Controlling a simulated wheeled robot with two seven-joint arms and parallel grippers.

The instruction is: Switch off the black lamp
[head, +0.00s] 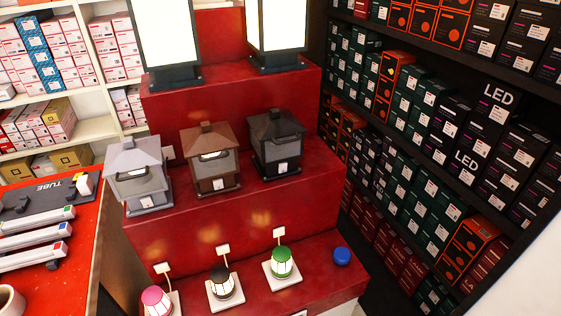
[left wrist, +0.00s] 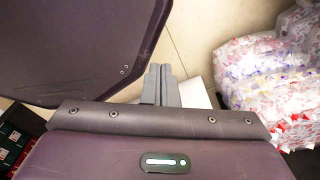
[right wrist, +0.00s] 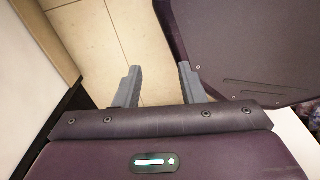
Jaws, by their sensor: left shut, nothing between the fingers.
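A small round lamp with a black top (head: 222,279) stands on a white base on the lowest red step, with a small white tag behind it. A black lantern (head: 276,145) stands on the middle step, at the right of a brown lantern (head: 210,160) and a grey lantern (head: 138,177). My left gripper (left wrist: 160,68) is shut and empty in the left wrist view. My right gripper (right wrist: 159,68) is open and empty in the right wrist view, above the tiled floor. Neither gripper shows in the head view, and no lamp shows in the wrist views.
A pink lamp (head: 157,302) and a green lamp (head: 281,263) flank the small black-topped one. A blue round object (head: 342,256) lies to their right. Lit large lanterns (head: 166,35) stand on top. Shelves of boxes line both sides; bagged goods (left wrist: 270,75) lie on the floor.

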